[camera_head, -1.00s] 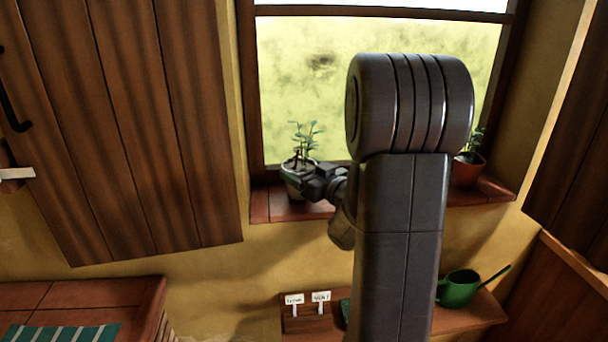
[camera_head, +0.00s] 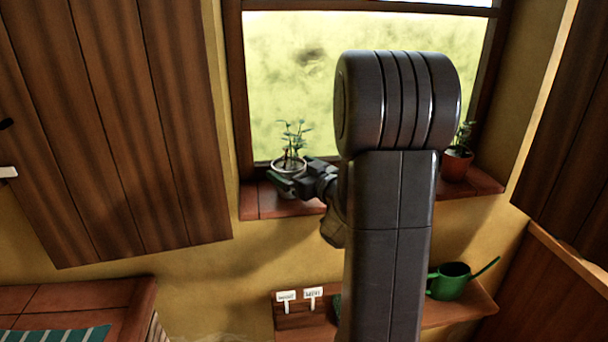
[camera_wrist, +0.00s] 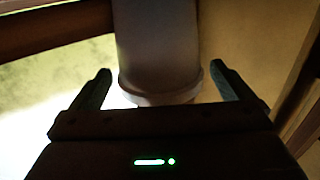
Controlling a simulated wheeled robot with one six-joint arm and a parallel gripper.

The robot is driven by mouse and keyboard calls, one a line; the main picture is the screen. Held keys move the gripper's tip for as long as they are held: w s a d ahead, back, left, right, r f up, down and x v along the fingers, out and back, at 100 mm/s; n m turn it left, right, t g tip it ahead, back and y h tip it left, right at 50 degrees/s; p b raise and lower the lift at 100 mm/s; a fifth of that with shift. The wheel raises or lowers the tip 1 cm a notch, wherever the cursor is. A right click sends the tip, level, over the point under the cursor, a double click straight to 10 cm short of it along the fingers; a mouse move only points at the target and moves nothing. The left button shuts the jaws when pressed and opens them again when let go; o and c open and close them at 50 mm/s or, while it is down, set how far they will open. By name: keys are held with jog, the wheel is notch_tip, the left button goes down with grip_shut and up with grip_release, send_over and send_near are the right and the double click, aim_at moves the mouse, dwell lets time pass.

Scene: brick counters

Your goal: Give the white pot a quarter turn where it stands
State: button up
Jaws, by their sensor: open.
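The white pot (camera_head: 289,165) holds a leafy green plant and stands upright at the left end of the windowsill (camera_head: 262,203). My gripper (camera_head: 283,184) is at the pot's near side, and its fingers hide much of the pot's lower body in the head view. In the wrist view the pale pot (camera_wrist: 157,45) lies in the middle, with its rim towards the bottom of the picture. My gripper's fingers (camera_wrist: 160,70) are open, one on each side of the pot, with gaps between them and it.
A terracotta pot (camera_head: 456,164) with a plant stands at the sill's right end, partly behind my arm. The window is behind both pots. A wooden shutter (camera_head: 130,130) is at left. Below, a shelf holds a green watering can (camera_head: 450,281) and small white labels (camera_head: 313,292).

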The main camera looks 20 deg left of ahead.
jog(key=b+v, duration=0.1)
jog(key=v, duration=1.2)
jog(key=shift+d, duration=0.3)
jog(key=shift+s+a, duration=0.1)
jog(key=shift+a, duration=0.05)
jog(key=p+x, duration=0.1)
jog(key=x, duration=1.2)
jog(key=shift+a, duration=0.35)
jog(key=shift+d+r+p, duration=0.1)
jog(key=shift+r+p, duration=0.15)
jog(key=shift+p, duration=0.05)
